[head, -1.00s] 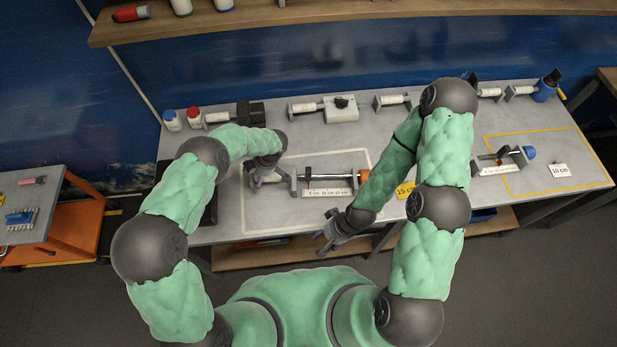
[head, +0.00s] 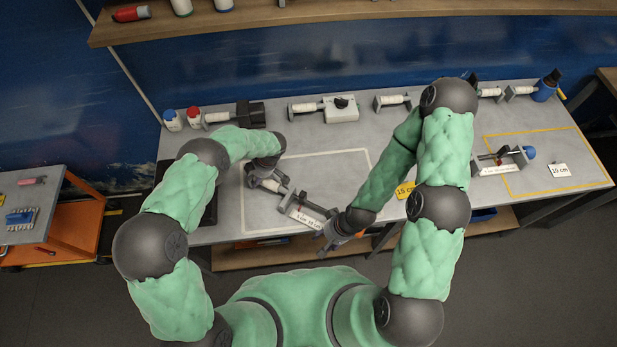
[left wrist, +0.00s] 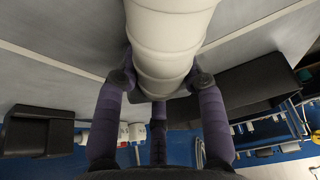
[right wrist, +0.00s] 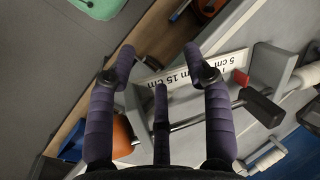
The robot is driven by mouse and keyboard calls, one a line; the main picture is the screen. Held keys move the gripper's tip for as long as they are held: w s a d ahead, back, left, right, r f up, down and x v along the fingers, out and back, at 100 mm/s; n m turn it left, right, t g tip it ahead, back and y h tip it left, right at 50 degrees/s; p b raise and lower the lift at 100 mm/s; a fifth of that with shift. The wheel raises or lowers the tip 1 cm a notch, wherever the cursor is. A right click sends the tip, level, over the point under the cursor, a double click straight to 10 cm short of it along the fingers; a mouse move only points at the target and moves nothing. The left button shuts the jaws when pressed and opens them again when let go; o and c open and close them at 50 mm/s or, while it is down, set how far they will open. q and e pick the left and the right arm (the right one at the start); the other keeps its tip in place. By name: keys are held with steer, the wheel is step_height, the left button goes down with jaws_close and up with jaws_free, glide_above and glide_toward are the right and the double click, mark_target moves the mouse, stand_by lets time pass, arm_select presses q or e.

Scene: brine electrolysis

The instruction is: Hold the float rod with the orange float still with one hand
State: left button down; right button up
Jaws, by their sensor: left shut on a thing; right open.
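The float rod (right wrist: 190,122) is a thin metal rod on a grey bracket (right wrist: 270,75), with a white scale plate (right wrist: 190,72) marked in cm. The orange float (right wrist: 122,137) is at one end, beside my right gripper. In the head view the assembly lies slanted, its scale plate (head: 305,214) near the table's front edge. My left gripper (head: 262,180) is shut on its white ribbed handle (left wrist: 170,45). My right gripper (head: 330,236) is open, its fingers above the rod and scale plate in the right wrist view (right wrist: 160,80); contact cannot be told.
A yellow 15 cm card (head: 404,190) lies near my right forearm. A blue-ended rod device (head: 502,160) and a 10 cm card (head: 559,170) are at the right. Bottles (head: 172,121) and white-handled devices (head: 340,108) line the back. The white-outlined area's middle is clear.

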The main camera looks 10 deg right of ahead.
stand_by(0.4)
steer(key=n+h, duration=0.4)
steer(key=n, duration=0.9)
glide_toward(303, 194)
step_height(303, 194, down, 10)
steer(key=shift+w+a+f, duration=0.1)
steer(key=shift+w+f, duration=0.05)
steer(key=shift+f, duration=0.1)
jaws_close()
